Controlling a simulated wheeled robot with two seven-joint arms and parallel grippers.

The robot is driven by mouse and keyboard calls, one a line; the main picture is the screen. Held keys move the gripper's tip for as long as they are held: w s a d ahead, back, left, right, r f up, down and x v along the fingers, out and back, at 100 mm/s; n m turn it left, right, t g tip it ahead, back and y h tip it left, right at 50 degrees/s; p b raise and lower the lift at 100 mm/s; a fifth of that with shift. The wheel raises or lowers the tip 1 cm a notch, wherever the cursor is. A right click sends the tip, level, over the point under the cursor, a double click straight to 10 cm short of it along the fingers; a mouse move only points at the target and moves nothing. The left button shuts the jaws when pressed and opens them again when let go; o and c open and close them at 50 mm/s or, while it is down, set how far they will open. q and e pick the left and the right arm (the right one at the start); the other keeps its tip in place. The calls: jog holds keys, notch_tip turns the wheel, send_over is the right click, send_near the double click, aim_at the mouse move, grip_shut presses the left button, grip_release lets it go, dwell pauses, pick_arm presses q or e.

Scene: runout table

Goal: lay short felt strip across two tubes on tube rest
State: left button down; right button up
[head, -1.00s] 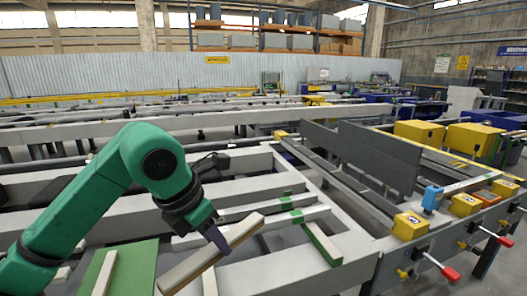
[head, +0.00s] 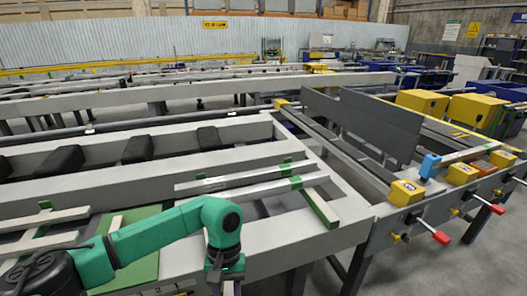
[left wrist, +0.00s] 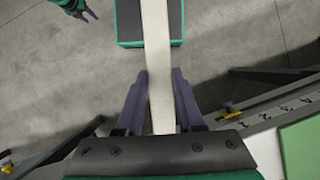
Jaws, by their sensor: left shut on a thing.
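In the left wrist view, the fingers of my left gripper (left wrist: 160,100) are shut on a long, narrow cream strip (left wrist: 159,65), which runs up between them. I take it to be the felt strip.
A green mat (head: 143,265) lies on the left part of the frame with pale strips around it. Yellow blocks (head: 405,192) and red-handled clamps (head: 441,237) are at right.

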pick_arm(q)
jog(key=s+f+m, duration=0.1)
jog(key=s+f+m+y, duration=0.1)
jog(key=m, duration=0.1)
jog(key=shift+a+f, duration=0.2)
jog(key=shift+f, duration=0.15)
jog(key=w+a+n, duration=0.1)
jog(key=a+n, duration=0.1)
jog(key=a, duration=0.6)
jog(key=shift+w+a+h, duration=0.4)
jog(key=shift+f, duration=0.15)
jog(key=shift+d, duration=0.1)
